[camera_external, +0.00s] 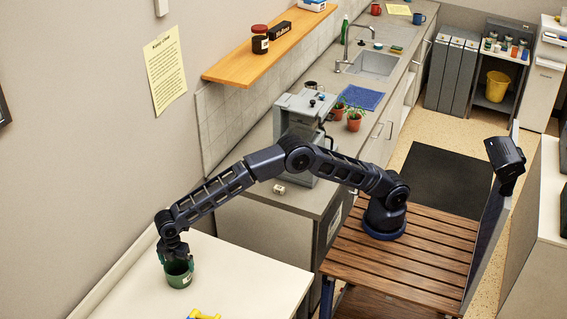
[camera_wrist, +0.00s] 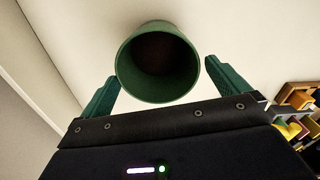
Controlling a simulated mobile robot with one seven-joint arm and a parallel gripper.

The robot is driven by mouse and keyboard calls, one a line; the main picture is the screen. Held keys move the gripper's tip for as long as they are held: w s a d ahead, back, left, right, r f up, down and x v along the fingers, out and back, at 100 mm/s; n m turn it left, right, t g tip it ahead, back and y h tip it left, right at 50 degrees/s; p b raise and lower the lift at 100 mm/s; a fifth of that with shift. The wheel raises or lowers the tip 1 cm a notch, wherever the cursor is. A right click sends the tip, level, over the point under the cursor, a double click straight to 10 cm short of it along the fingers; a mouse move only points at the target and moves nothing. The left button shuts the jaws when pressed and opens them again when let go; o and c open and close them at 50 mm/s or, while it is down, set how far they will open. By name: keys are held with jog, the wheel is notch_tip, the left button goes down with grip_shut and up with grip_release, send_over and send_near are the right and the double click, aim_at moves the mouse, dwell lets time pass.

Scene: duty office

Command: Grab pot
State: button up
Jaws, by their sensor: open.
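A dark green pot (camera_external: 179,280) with a small pale label stands on the white table at the lower left. In the wrist view the pot (camera_wrist: 157,62) shows its open round mouth, with a dark interior. My gripper (camera_external: 177,259) reaches down over the pot from above in the external view, hiding part of its rim. In the wrist view my gripper (camera_wrist: 162,75) is open, with one green finger on each side of the pot.
The white table (camera_external: 235,273) is mostly clear, with a yellow and blue item (camera_external: 203,316) at the front edge. A wall stands close on the left. A grey coffee machine (camera_external: 303,112) and potted plants (camera_external: 355,121) are on the counter behind my arm.

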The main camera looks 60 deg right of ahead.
aim_at(178, 272)
jog(key=shift+w+f, duration=0.15)
jog(key=shift+f, duration=2.95)
jog(key=c, duration=0.8)
